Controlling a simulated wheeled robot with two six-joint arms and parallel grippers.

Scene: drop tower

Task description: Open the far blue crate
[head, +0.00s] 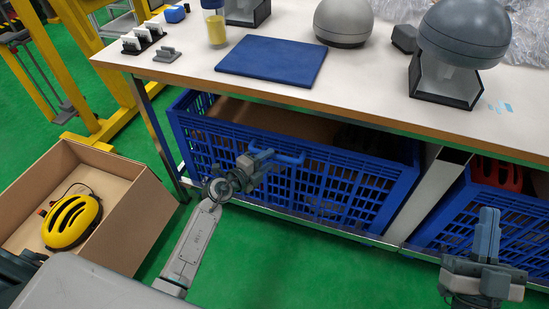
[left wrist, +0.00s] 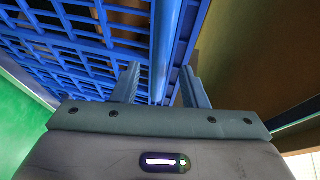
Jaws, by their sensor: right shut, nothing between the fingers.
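A blue slatted crate (head: 335,190) sits under the table, with a bar handle (head: 291,160) on its front upper rim. A second blue crate (head: 490,222) is at the right under the same table, partly cut off. My left gripper (head: 262,160) is at the left end of the first crate's handle. In the left wrist view the fingers (left wrist: 158,85) are apart, with the blue bar (left wrist: 165,45) running up between and beyond them; whether they touch it cannot be told. My right gripper (head: 488,232) is shut and empty, in front of the second crate.
The white table (head: 360,95) overhangs the crates and carries a blue mat (head: 272,60), grey domes (head: 464,35) and a yellow-filled container (head: 215,28). A cardboard box (head: 125,225) with a yellow helmet (head: 71,222) stands at the left. Green floor (head: 300,265) in front is clear.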

